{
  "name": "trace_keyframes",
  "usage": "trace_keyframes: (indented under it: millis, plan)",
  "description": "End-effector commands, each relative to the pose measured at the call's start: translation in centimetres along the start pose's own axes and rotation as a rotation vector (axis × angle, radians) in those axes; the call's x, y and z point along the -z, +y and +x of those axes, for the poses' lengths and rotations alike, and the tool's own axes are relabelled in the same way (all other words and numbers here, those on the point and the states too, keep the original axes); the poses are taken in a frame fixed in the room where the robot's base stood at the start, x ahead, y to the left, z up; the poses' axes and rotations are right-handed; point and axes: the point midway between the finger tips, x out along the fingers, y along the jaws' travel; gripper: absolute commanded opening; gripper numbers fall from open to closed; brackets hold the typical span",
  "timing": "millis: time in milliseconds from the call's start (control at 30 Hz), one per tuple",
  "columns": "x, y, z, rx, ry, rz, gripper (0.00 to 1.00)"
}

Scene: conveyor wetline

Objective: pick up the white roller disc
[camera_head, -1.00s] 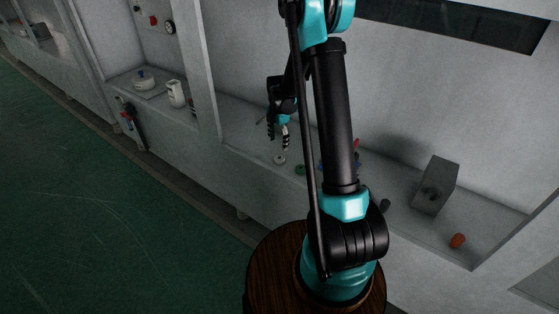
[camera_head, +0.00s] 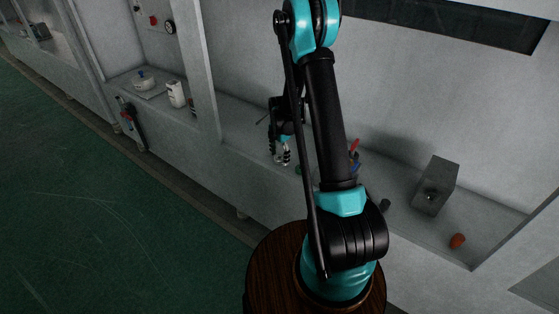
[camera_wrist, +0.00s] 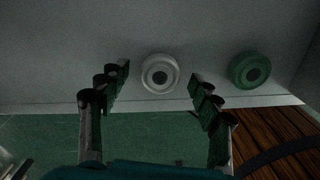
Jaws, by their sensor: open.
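The white roller disc (camera_wrist: 161,73) lies flat on the grey shelf near its front edge, with a dark centre hole. In the wrist view it sits between and a little beyond the fingertips of my gripper (camera_wrist: 158,80). My gripper is open and empty, with one finger to each side of the disc's line. In the head view my gripper (camera_head: 280,161) points down over the shelf, close to its front edge. It hides most or all of the white disc there.
A green disc (camera_wrist: 250,70) lies to the right of the white one. A dividing post (camera_head: 205,75) stands left of my gripper.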

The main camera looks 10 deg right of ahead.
Motion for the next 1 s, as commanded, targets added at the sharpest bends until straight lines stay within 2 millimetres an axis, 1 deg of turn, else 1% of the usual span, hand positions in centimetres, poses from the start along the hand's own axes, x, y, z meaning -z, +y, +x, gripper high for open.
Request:
trace_keyframes:
  millis: [33, 400, 433, 767, 867, 1000]
  plan:
    - [0.0, 0.0, 0.0, 0.0, 0.0, 0.0, 0.63]
    - [0.0, 0.0, 0.0, 0.0, 0.0, 0.0, 0.17]
    - [0.0, 0.0, 0.0, 0.0, 0.0, 0.0, 0.15]
    - [0.0, 0.0, -0.3, 0.0, 0.0, 0.0, 0.15]
    - [0.0, 0.0, -0.9, 0.0, 0.0, 0.0, 0.15]
    - [0.0, 0.0, -2.6, 0.0, 0.0, 0.0, 0.15]
